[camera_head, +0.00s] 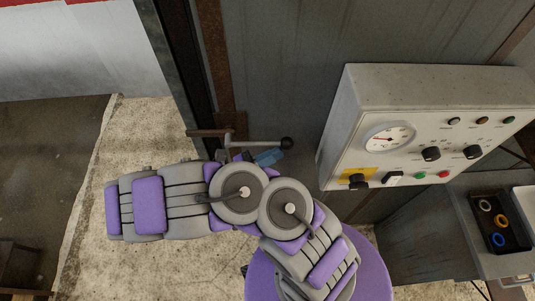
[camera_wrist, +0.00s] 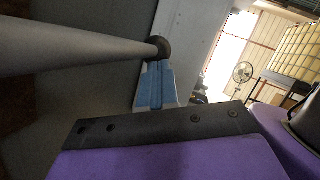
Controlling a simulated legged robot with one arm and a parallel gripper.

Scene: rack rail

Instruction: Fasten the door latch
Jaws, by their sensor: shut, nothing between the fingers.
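The door latch is a grey bar (camera_head: 255,142) with a black ball knob (camera_head: 287,143) at its right end. It lies roughly level in the head view, in front of the grey door panel (camera_head: 290,60). A brown bolt piece (camera_head: 208,132) sits at its left end, across the rusty door edge. My gripper (camera_head: 270,157) has blue fingers, shut and empty, just below the bar near the knob. In the wrist view the bar (camera_wrist: 75,45) comes in from the left, its dark knob (camera_wrist: 160,47) close by the tips of my blue fingers (camera_wrist: 153,80). I cannot tell whether they touch.
A control box (camera_head: 430,125) with a gauge, knobs and buttons juts out right of the latch. Below it a shelf (camera_head: 465,225) holds a black tray with coloured rings. A dark post (camera_head: 180,70) stands left of the latch. A fan (camera_wrist: 242,72) stands far off.

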